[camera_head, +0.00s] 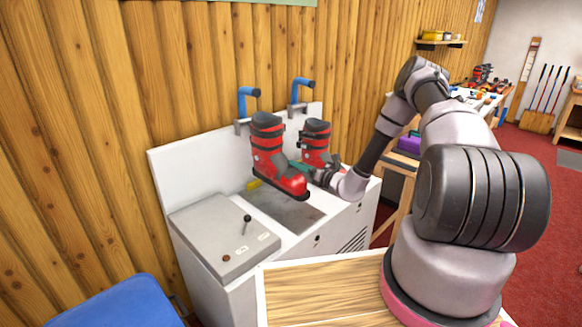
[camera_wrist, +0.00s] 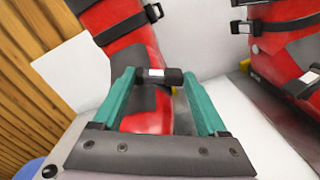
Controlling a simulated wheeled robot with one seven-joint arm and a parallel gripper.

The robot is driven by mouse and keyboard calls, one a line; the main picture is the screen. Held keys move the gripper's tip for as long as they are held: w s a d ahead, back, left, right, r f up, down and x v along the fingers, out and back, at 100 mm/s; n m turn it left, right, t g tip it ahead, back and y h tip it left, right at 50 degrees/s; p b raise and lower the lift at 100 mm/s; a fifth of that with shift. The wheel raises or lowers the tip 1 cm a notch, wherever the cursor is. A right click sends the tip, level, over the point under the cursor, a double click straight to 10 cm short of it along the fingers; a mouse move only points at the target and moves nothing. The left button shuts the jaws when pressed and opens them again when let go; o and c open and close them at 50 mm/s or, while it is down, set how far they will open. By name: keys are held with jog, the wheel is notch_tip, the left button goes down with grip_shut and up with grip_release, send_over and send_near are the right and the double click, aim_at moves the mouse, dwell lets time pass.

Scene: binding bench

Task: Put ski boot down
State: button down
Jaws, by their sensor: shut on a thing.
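A red and dark-grey ski boot (camera_head: 268,148) is upright over the grey plate (camera_head: 285,211) on top of the white bench unit (camera_head: 210,293). I cannot tell whether its sole touches the plate. My gripper (camera_head: 299,168) reaches in from the right with teal fingers, shut on this boot. In the wrist view, the fingers (camera_wrist: 159,78) lie on either side of a small buckle on the boot (camera_wrist: 120,50), whose toe and top are cut off or hidden. A second, similar boot (camera_head: 315,140) stands behind and to the right; it also shows in the wrist view (camera_wrist: 282,50).
Two blue-handled fixtures (camera_head: 246,98) (camera_head: 302,88) rise from the unit's white back panel just behind the boots. A grey control box with a lever (camera_head: 222,235) is at the left. A wooden top (camera_head: 325,293) lies in front. Several things cover a far table (camera_head: 487,95).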

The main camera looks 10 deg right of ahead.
jog(key=s+d+r+m+t+h, duration=0.1)
jog(key=s+d+r+m+h, duration=0.2)
jog(key=r, duration=0.4)
jog(key=s+d+r+m+t+h, duration=0.2)
jog(key=s+d+r+m+h, duration=0.2)
jog(key=s+d+r+h, duration=0.2)
jog(key=shift+s+d+r+h, duration=0.2)
jog(key=shift+s+r+h, duration=0.45)
jog(key=shift+s, duration=0.5)
jog(key=n+y, duration=0.2)
jog(key=y, duration=0.2)
send_over(301, 196)
jog(key=d+x, duration=0.1)
jog(key=x, duration=0.1)
jog(key=f, duration=1.3)
jog(key=shift+w, duration=0.3)
notch_tip(301, 196, down, 6)
jog(key=shift+a+f, duration=0.1)
jog(key=shift+a, duration=0.05)
jog(key=shift+f, duration=2.15)
jog(key=shift+c, duration=0.2)
grip_release()
jog(key=shift+f, duration=0.1)
jog(key=shift+o, duration=0.2)
